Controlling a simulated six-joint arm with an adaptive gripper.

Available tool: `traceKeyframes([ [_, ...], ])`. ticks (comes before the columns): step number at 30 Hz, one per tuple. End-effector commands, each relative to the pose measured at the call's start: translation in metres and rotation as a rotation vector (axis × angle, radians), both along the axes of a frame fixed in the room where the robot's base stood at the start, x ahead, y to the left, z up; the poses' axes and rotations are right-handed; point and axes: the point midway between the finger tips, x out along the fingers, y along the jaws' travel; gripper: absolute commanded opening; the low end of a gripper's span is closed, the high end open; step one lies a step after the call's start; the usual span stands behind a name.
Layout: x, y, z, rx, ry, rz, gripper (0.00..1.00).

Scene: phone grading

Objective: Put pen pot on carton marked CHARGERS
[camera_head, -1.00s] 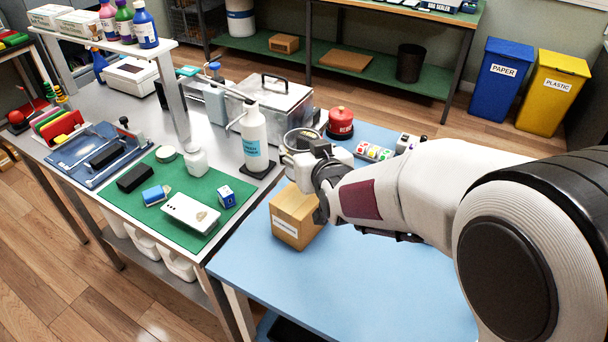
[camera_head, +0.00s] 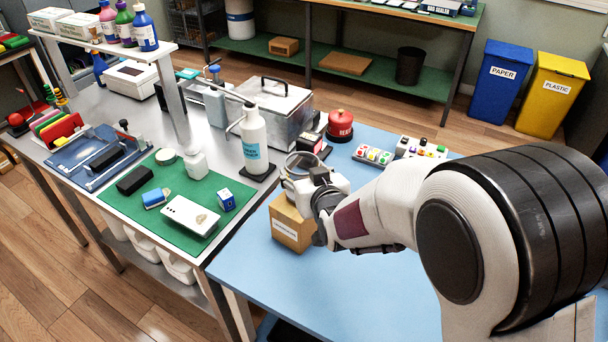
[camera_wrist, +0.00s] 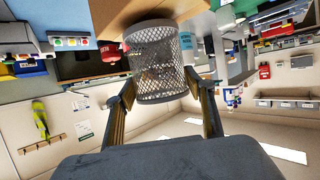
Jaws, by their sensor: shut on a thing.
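The pen pot (camera_wrist: 157,62) is a grey wire-mesh cup. In the wrist view it sits between the two fingers of my gripper (camera_wrist: 165,100), which is shut on it. In the head view its rim (camera_head: 303,161) shows just behind my gripper (camera_head: 308,180), over the carton. The brown carton (camera_head: 291,228) stands on the blue table, with a white label on its front too small to read. In the wrist view the carton (camera_wrist: 128,14) is right by the pot's end; I cannot tell whether they touch. My gripper hides part of the pot and the carton top.
A red round container (camera_head: 340,124) and a button panel (camera_head: 373,155) are behind the carton. A white bottle (camera_head: 254,140) stands to its left, by the green mat (camera_head: 150,205) holding phones and small boxes. The blue table (camera_head: 330,285) is clear in front.

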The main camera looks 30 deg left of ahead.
Motion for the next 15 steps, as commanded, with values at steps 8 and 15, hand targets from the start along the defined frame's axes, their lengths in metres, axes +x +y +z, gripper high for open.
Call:
traceKeyframes([
  [8, 0.0001, 0.0001, -0.0084, 0.001, -0.001, 0.000, 0.30],
  [15, 0.0001, 0.0002, -0.0096, 0.001, -0.001, 0.000, 0.30],
])
